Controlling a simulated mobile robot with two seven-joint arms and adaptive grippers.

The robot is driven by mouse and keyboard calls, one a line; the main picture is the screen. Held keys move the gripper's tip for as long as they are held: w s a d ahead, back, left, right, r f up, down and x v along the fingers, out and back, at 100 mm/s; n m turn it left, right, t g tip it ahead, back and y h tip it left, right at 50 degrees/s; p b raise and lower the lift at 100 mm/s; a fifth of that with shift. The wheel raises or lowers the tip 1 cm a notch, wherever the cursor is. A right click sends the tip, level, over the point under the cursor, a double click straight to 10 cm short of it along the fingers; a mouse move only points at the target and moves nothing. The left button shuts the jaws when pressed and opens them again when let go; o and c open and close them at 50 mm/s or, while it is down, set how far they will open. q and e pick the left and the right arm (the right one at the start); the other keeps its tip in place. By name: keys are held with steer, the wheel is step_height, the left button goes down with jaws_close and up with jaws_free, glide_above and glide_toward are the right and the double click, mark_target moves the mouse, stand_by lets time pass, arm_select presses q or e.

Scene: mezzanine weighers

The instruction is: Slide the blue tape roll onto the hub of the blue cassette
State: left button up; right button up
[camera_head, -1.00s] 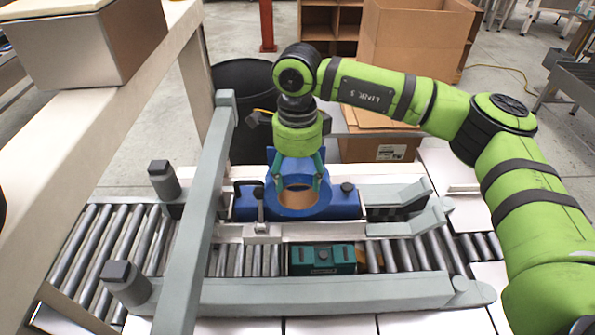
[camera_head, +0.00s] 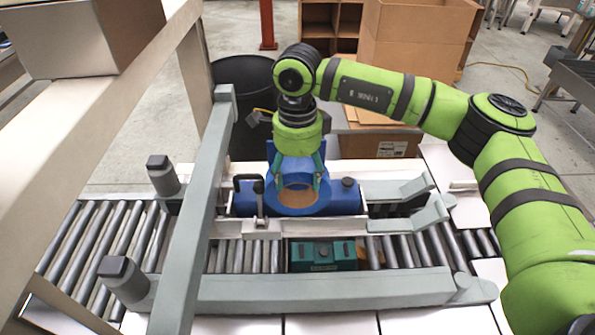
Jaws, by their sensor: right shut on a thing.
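My right gripper (camera_head: 298,184) hangs down with its teal fingers shut on the blue tape roll (camera_head: 297,209). The roll is a blue ring with a brown core, seen tilted toward me. It is over the blue cassette (camera_head: 343,202), a long blue block lying across the conveyor fixture. The cassette's hub is hidden behind the roll and gripper. I cannot tell whether the roll is around the hub or still above it. My left gripper is out of view.
A teal cassette-like block (camera_head: 322,255) sits on the rollers in front. A grey beam (camera_head: 197,215) crosses on the left. Grey guide rails (camera_head: 330,291) run along the front. A black bin (camera_head: 243,130) and cardboard boxes (camera_head: 415,45) stand behind.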

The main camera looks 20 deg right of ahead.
steer(key=shift+f+b, duration=0.1)
steer(key=shift+b, duration=0.25)
stand_by(0.6)
steer(key=shift+w, duration=0.2)
steer(key=shift+w+d, duration=0.25)
steer(key=shift+w, duration=0.55)
steer(key=shift+w, duration=0.1)
steer(key=shift+w+d+f, duration=0.1)
steer(key=shift+w+d, duration=0.15)
steer(key=shift+w, duration=0.5)
steer(key=shift+w+d+r, duration=0.1)
steer(key=shift+w+d, duration=0.1)
steer(key=shift+w, duration=0.5)
steer(key=shift+w+d+f, duration=0.1)
steer(key=shift+w+d, duration=0.15)
steer(key=shift+w, duration=0.5)
steer(key=shift+s+f, duration=0.1)
steer(key=shift+f, duration=0.1)
